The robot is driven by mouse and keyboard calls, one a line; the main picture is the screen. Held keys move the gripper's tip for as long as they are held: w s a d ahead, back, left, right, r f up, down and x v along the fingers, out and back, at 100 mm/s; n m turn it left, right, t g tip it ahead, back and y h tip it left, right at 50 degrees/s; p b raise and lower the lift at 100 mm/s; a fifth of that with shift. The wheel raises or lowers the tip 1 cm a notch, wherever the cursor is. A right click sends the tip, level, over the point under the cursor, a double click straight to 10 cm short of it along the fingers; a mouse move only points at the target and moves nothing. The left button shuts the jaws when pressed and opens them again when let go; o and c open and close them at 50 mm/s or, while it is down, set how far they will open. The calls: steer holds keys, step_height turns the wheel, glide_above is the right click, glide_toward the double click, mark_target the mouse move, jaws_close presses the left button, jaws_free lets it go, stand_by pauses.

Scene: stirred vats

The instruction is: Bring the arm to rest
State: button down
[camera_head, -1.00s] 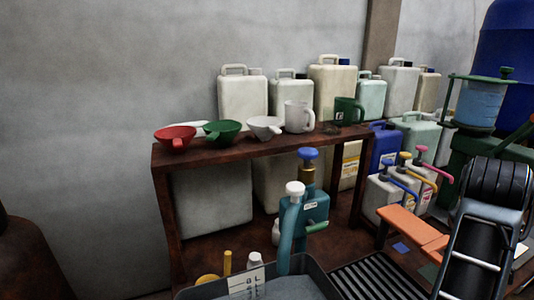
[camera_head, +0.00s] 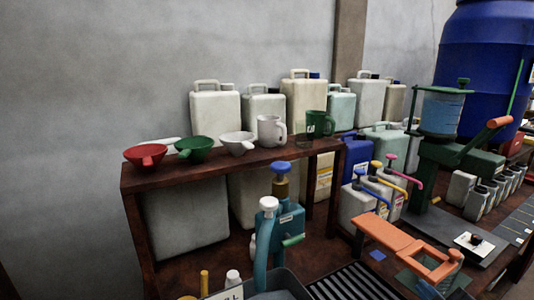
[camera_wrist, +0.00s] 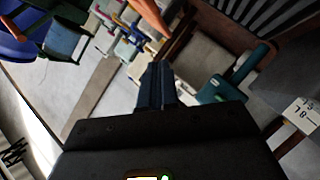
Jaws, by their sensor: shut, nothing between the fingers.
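My gripper (camera_wrist: 158,72) shows only in the wrist view, where its two dark fingers are together with nothing between them. The wrist view is tilted, and the fingers lie over the background of canisters and shelf, apart from them as far as I can tell. In the head view no part of my arm shows.
A blue barrel (camera_head: 485,55) is behind.

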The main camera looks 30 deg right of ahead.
steer(key=s+a+f+t+y, duration=0.1)
steer(key=s+a+f+y, duration=0.15)
steer(key=s+a, duration=0.4)
steer(key=s+a+f+t+y, duration=0.1)
steer(key=s+a+y, duration=0.2)
steer(key=s+a, duration=0.35)
steer(key=s+a+r+m+y, duration=0.2)
steer(key=s+a+r+m, duration=0.1)
steer(key=s+a, duration=0.5)
steer(key=shift+s+a+r+t, duration=0.25)
steer(key=shift+a+t, duration=0.05)
steer(key=shift+a, duration=0.2)
